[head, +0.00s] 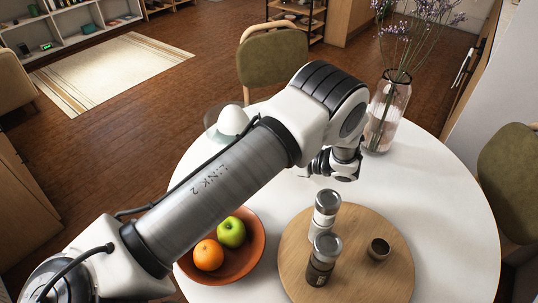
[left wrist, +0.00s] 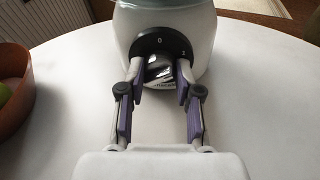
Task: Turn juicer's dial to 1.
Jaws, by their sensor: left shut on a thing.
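The juicer (head: 233,121) is white with a clear bowl on top, at the far left of the round table, partly hidden by my left arm. In the left wrist view its white body (left wrist: 202,27) is straight ahead. Its dial has a black face (left wrist: 160,42) with a 0 at the top and a mark at the right that looks like 1. A shiny knob (left wrist: 160,68) sits at its centre. My left gripper (left wrist: 160,78) has its fingertips on either side of the knob and is shut on it. The knob's exact pointing is unclear. My right gripper is in neither view.
An orange bowl (head: 257,259) with an apple and an orange stands at the table's front left. A wooden board (head: 349,263) holds two grinders and a small cup. A glass vase (head: 388,112) with flowers stands at the back right.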

